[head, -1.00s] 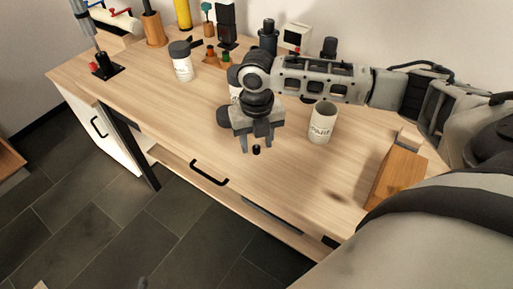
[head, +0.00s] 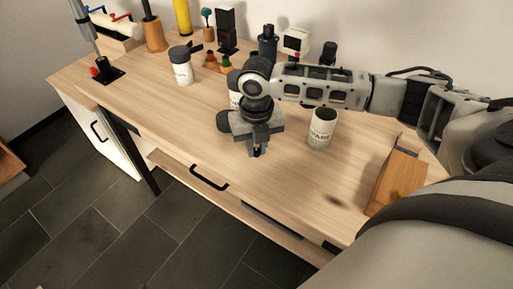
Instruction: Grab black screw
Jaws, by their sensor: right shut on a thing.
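The black screw (head: 257,152) is a small dark piece near the front edge of the wooden table, mostly hidden between my right gripper's fingertips. My right gripper (head: 257,148) points down over the tabletop and is shut on the screw. Whether the screw still touches the table cannot be told. My left gripper does not show.
A white cup (head: 321,130) stands just right of my gripper. A white jar with a dark lid (head: 182,68) stands to the left, and another is partly hidden behind my wrist. A wooden block (head: 397,182) lies at right. The wooden table (head: 185,125) is clear at front left.

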